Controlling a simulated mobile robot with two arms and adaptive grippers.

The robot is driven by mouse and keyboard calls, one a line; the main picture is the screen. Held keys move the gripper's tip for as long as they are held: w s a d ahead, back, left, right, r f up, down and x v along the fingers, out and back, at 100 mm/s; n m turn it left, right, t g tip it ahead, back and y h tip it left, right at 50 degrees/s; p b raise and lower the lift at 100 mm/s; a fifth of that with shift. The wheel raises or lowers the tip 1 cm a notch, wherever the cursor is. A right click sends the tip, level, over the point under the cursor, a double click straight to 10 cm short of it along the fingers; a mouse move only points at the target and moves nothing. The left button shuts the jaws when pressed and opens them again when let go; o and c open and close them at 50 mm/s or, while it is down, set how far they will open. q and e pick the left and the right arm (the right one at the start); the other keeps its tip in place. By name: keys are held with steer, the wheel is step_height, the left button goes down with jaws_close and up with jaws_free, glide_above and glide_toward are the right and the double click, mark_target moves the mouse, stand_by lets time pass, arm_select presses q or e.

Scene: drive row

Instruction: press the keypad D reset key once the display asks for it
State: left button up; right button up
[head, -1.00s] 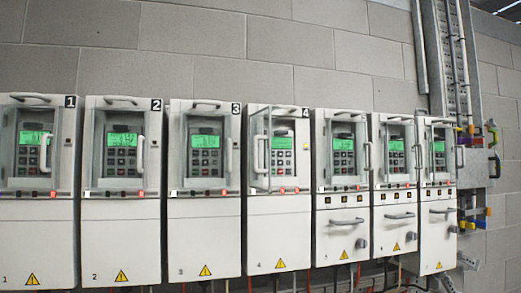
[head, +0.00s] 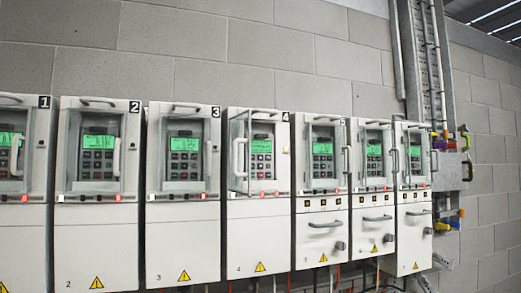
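A row of several white drive cabinets stands along the wall, each with a lit green display over a small keypad behind a framed window. Numbers 1 to 4 show on the left ones. Cabinet 4 (head: 258,225) has its display (head: 261,147) and keypad (head: 260,167) partly behind a clear cover with its handle at the left; the cover seems to stand out at an angle. Cabinet 3 (head: 183,240) shows its display (head: 184,145). No letter D is legible, and the display text is too small to read. Neither of my grippers is in view.
Cabinet 1 (head: 22,245) is cut by the left edge. The right-hand cabinets have lower drawers with handles, such as the one on the fifth cabinet (head: 325,224). A metal cable tray (head: 432,70) and coloured connectors stand at the right. Cables hang below.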

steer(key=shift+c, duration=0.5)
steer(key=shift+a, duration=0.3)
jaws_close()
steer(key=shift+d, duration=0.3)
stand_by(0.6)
